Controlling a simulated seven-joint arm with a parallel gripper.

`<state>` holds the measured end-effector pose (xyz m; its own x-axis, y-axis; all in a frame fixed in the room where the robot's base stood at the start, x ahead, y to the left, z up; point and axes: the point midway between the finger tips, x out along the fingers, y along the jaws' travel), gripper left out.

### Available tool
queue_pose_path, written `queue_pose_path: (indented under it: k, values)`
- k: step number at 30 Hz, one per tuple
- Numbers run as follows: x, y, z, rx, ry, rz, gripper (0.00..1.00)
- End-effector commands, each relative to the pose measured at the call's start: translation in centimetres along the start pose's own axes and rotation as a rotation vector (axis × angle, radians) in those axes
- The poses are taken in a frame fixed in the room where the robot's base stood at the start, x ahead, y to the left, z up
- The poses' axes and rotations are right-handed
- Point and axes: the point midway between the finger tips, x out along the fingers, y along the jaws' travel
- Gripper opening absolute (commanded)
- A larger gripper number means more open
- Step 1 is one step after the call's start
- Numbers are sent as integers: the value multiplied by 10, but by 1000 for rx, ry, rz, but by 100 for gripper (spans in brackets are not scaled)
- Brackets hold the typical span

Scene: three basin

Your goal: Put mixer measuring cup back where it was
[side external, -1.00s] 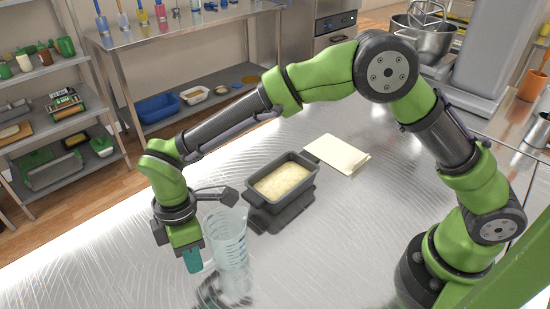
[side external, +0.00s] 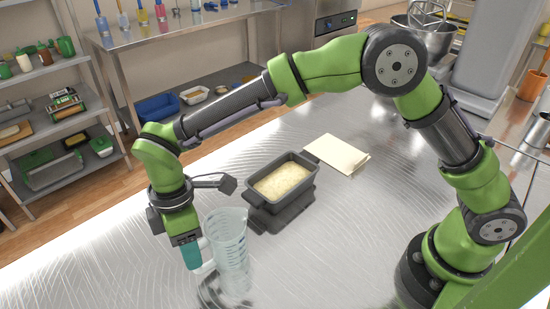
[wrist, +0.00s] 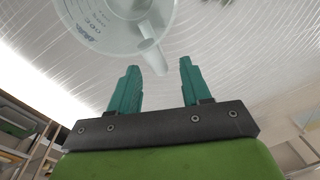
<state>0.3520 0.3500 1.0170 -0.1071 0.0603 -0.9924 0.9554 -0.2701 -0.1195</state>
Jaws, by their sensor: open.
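The measuring cup (side external: 229,248) is clear with blue markings and stands upright on the metal table. In the wrist view the cup (wrist: 115,22) is at the top, with its handle (wrist: 151,53) pointing down between my fingers. My gripper (side external: 192,256) is just left of the cup in the side view, beside the handle. Its teal fingers (wrist: 158,85) are apart, with the handle's end near the gap between their tips. Nothing is clamped between them.
A dark basin (side external: 282,185) holding a pale food sits on the table behind the cup, on another dark basin (side external: 280,213). Folded cloth or paper (side external: 337,154) lies to its right. Bare table (side external: 335,240) lies right of the cup.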

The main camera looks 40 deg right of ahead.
Motion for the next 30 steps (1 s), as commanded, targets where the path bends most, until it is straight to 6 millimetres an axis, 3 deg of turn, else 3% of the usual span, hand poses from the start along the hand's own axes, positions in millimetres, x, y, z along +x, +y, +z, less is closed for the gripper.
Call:
queue_pose_path:
  k: [3, 9, 16, 19, 23, 30]
  values:
    - [-29, 1, -1, 1, 5, 3, 48]
    - [-69, 0, 0, 1, 4, 2, 48]
    - [-94, 1, 1, 5, 3, 2, 48]
    - [-108, 4, 12, 46, 19, 20, 48]
    - [-140, 14, 53, 206, 79, 75, 48]
    - [-189, 13, 172, 691, 284, 191, 48]
